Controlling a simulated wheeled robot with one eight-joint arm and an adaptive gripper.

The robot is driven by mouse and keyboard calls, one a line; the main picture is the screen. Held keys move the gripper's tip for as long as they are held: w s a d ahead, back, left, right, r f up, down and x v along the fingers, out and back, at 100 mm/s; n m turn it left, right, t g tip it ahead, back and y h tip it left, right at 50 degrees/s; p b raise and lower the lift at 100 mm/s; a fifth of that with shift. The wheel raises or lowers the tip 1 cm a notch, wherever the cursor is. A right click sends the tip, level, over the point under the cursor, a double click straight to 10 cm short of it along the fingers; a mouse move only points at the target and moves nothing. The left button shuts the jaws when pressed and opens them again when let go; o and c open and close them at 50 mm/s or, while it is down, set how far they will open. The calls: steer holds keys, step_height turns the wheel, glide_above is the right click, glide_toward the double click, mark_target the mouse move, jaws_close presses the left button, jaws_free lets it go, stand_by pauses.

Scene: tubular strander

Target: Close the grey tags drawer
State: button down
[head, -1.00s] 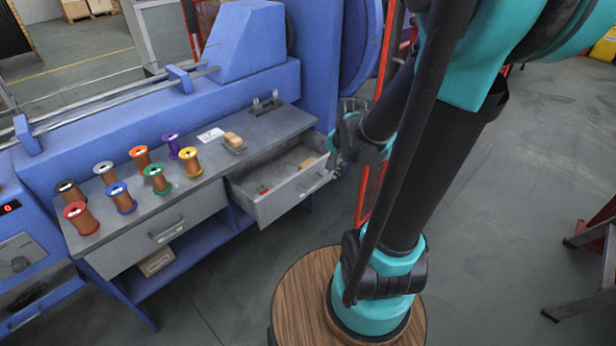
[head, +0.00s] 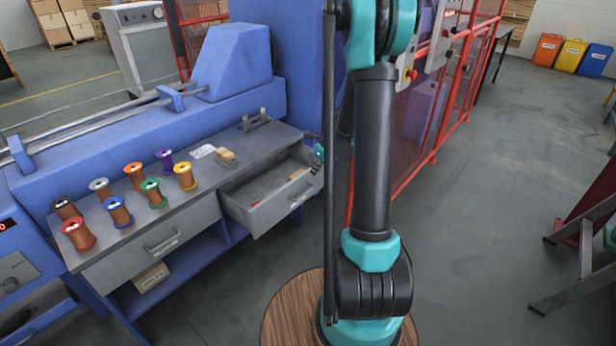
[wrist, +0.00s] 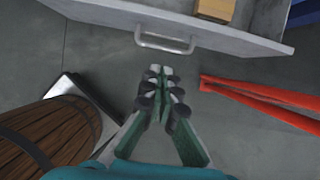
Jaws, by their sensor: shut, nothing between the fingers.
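The grey drawer (head: 262,208) at the right end of the grey bench stands pulled out in the head view. A few small items lie inside it, among them a red one and a tan one. In the wrist view its front panel (wrist: 220,36) and bar handle (wrist: 164,42) lie just beyond my gripper (wrist: 160,72). My gripper's fingers are together and empty, pointing at the handle with a small gap in the picture.
A second drawer (head: 150,243) on the left is shut. A red fence (head: 436,150) rises behind my arm. Red bars (wrist: 262,96) lie right of my gripper in the wrist view. Open floor (head: 480,250) spreads to the right.

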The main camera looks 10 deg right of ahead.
mark_target(301, 180)
steer(key=x, duration=0.3)
steer(key=w+a+x, duration=0.1)
steer(key=x, duration=0.3)
steer(key=r+x, duration=0.1)
steer(key=x, duration=0.2)
steer(key=shift+w+a+f, duration=0.15)
steer(key=shift+w+a, duration=0.1)
steer(key=shift+w, duration=0.2)
steer(key=shift+w+a, duration=0.3)
steer(key=shift+w, duration=0.2)
